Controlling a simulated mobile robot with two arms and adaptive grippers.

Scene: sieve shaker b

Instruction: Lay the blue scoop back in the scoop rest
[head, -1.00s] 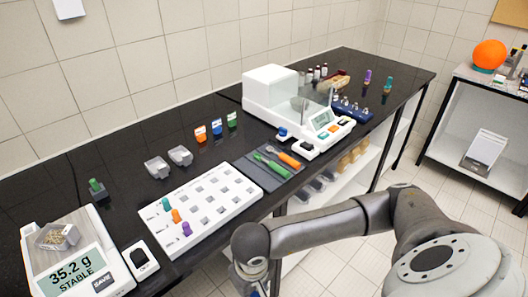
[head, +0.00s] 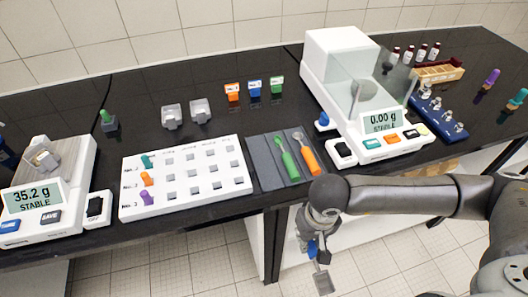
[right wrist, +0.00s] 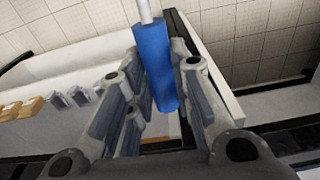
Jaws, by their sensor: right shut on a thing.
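The blue scoop (head: 312,248) is in my right gripper (head: 309,238), low in front of the bench edge, with its grey scoop end hanging down. In the right wrist view its blue handle (right wrist: 157,65) sits between the fingers of my right gripper (right wrist: 156,88). The scoop rest (head: 262,165) is a dark grey mat on the bench, up and to the left of the gripper. A green scoop (head: 287,160) and an orange scoop (head: 306,155) lie on its middle and right. Its left part is bare. My left gripper is not in view.
A white board (head: 205,198) with pegs lies left of the rest. A white balance (head: 370,140) reading 0.00 g stands on its right. Small orange, blue and green labelled blocks (head: 254,88) stand behind. My right forearm crosses in front of the bench edge.

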